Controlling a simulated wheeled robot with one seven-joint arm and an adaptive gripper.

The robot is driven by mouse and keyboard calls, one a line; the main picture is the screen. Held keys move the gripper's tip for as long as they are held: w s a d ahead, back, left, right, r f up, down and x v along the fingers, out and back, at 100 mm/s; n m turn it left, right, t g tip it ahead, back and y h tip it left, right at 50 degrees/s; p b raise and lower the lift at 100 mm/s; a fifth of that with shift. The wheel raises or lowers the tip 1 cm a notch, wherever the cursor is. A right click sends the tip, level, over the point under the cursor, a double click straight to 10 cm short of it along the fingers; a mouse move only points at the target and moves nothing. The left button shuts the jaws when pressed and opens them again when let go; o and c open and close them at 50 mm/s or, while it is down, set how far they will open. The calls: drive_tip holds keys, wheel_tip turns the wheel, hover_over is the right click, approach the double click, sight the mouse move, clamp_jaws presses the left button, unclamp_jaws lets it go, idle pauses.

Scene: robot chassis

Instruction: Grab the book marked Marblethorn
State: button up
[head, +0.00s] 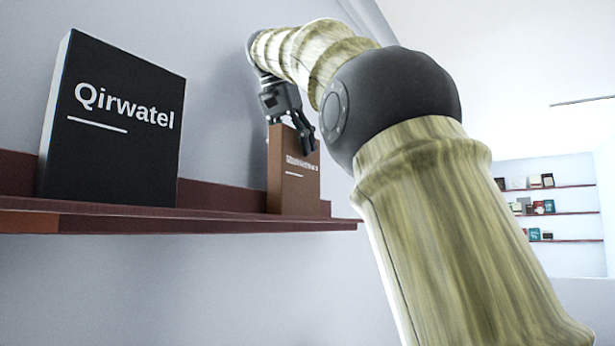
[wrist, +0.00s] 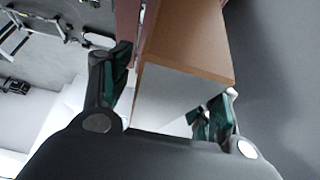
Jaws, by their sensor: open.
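A brown book (head: 293,185) stands upright near the right end of the dark red shelf in the head view. Its white title is small and partly blurred, so I cannot read it surely. My gripper (head: 290,128) is at the top of this book, pointing down. In the wrist view the brown book (wrist: 190,45) lies between the two open fingers of my gripper (wrist: 165,95), with its pale page edge facing the camera. I cannot tell whether a finger touches it.
A black book (head: 115,130) marked Qirwatel stands on the left part of the shelf (head: 200,220). The shelf between the two books is clear. Wall shelves (head: 548,213) with several small books are far off at the right.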

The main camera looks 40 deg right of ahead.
drive_tip(key=shift+x, duration=1.1)
drive_tip(key=shift+f, duration=0.1)
drive_tip(key=shift+c, duration=0.2)
clamp_jaws()
